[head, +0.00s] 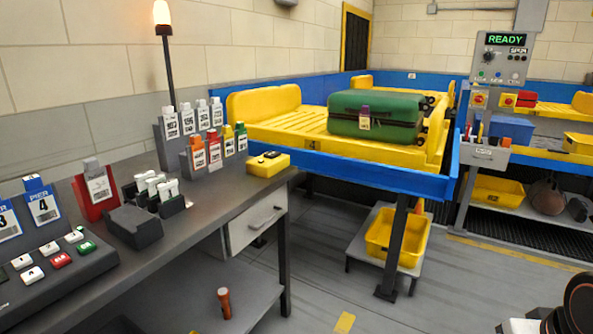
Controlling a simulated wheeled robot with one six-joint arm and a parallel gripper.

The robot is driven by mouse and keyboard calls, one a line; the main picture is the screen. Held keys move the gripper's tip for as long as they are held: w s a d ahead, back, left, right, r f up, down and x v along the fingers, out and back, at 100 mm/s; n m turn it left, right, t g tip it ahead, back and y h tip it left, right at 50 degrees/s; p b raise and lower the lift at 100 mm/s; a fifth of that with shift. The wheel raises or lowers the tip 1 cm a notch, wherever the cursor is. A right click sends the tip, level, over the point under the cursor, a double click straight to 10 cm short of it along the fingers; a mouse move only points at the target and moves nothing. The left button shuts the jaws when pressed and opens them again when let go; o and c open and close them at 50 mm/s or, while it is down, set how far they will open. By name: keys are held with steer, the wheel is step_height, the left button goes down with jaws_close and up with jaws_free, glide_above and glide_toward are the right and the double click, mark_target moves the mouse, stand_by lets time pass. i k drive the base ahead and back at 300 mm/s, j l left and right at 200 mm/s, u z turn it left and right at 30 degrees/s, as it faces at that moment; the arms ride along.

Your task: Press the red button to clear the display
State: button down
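A dark keypad (15,291) lies on the grey workbench at the lower left, cut off by the frame edge. It has several white keys, one red key (61,261) and one green key (87,247). Across the room, a control panel (500,66) has a display (506,39) lit with green "READY" and small buttons below it. Under it, a yellow box carries a round red button (479,100); a red switch-like part (509,100) sits to its right. Dark rounded parts, probably of my arm, show at the lower right corner. My gripper's fingers are not visible.
The workbench (240,193) holds tag stands, a red holder (95,190) and a yellow device (268,164). A conveyor with blue sides (380,173) bears a green suitcase (374,118). A step stool with a yellow bin (396,238) stands beneath.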

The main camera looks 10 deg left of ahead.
mark_target(64, 258)
steer(key=u, duration=2.15)
